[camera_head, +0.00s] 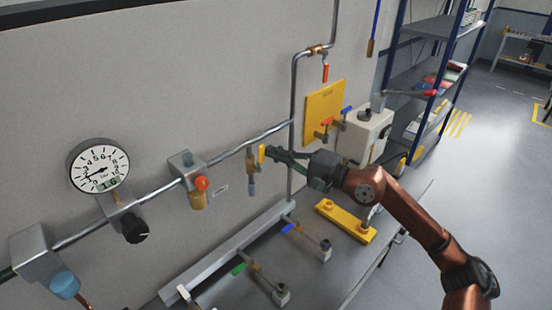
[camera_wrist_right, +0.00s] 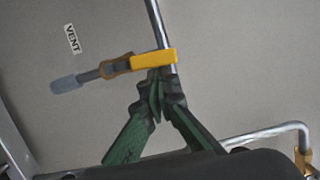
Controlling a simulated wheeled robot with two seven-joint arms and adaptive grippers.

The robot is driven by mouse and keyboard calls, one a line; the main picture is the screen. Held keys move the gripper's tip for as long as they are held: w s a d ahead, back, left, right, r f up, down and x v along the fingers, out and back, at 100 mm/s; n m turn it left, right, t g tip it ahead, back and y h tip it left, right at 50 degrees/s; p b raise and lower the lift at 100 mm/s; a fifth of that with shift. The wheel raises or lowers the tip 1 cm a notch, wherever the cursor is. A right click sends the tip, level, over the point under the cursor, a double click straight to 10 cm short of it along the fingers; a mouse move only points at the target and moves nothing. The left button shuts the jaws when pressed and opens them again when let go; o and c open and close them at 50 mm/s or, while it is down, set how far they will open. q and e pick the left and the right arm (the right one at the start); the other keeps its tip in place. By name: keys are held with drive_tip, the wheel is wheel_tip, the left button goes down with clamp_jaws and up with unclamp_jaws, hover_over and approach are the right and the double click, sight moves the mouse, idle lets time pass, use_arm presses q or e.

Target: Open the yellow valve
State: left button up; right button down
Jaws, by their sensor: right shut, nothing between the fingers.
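The yellow valve's short lever (camera_head: 261,154) stands out in front of a brass body (camera_head: 251,163) below the wall pipe. A grey outlet (camera_head: 251,188) hangs under the body. In the right wrist view the yellow lever (camera_wrist_right: 155,60) lies roughly in line with the body and outlet. My right gripper (camera_head: 269,151), with green fingers, is shut and empty, its tips right by the lever. In the right wrist view its fingertips (camera_wrist_right: 162,78) are just below the lever; whether they touch it I cannot tell. My left gripper is out of view.
A pressure gauge (camera_head: 98,166), a black knob (camera_head: 134,229) and a red-knobbed valve (camera_head: 201,184) are along the pipe to the left. A yellow panel (camera_head: 323,112) and white box (camera_head: 364,136) stand behind my right arm. Valves with green (camera_head: 239,268) and blue levers are on the bench below.

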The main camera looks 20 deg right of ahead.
drive_tip(key=shift+s+a+n+g+b, duration=0.15)
drive_tip(key=shift+a+n+g+b, duration=0.15)
drive_tip(key=shift+n, duration=0.2)
drive_tip(key=shift+r, duration=0.1)
drive_tip(key=s+d+b, duration=0.5)
drive_tip(key=d, duration=0.5)
drive_tip(key=shift+s+d, duration=0.15)
drive_tip(key=shift+s, duration=0.05)
idle(0.4)
idle(0.5)
